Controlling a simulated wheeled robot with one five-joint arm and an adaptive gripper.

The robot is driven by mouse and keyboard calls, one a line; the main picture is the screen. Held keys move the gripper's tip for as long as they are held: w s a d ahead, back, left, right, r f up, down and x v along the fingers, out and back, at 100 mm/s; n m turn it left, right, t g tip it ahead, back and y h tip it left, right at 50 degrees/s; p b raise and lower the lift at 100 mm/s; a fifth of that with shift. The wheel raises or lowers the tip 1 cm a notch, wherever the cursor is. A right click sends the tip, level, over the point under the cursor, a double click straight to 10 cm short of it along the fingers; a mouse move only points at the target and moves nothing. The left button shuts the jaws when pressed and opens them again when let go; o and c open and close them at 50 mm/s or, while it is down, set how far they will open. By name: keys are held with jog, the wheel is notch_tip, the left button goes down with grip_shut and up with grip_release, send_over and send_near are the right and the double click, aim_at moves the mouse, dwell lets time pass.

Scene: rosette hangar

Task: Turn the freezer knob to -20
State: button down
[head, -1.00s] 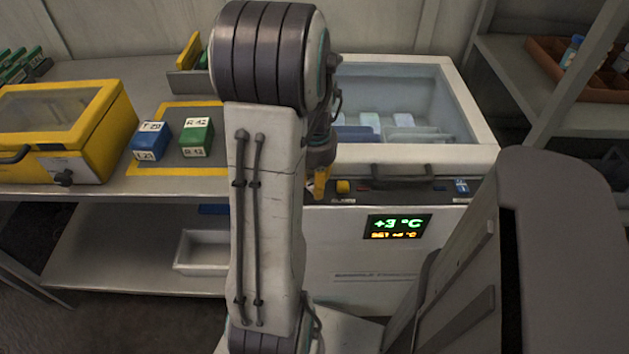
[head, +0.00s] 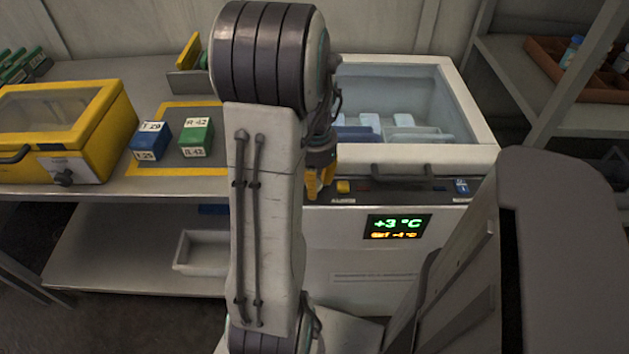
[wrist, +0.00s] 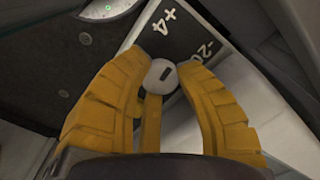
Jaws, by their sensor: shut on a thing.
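The freezer (head: 350,265) is a white chest. Its display (head: 398,226) reads +3 °C in green, with a smaller orange set line that I cannot read surely. In the wrist view the knob (wrist: 161,76) has a round pale face with a short dark mark. A dark plate (wrist: 188,42) beyond it carries the labels +4, up and left, and -20, to the right. My gripper (wrist: 161,80) is shut on the knob, one yellow finger on each side. In the head view my gripper (head: 319,184) is at the freezer's front panel, and my arm hides the knob.
A yellow switch (head: 343,187) is close right of my gripper, and a blue one (head: 462,186) is farther right. The freezer handle (head: 402,170) is just above the panel. A bench at left holds a yellow box (head: 105,120), a blue block (head: 151,141) and a green block (head: 196,137).

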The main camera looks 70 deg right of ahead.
jog(key=shift+f+m, duration=0.1)
jog(key=shift+m, duration=0.5)
jog(key=shift+a, duration=0.1)
jog(key=c, duration=1.1)
grip_release()
notch_tip(320, 180, up, 12)
jog(key=shift+r, duration=0.1)
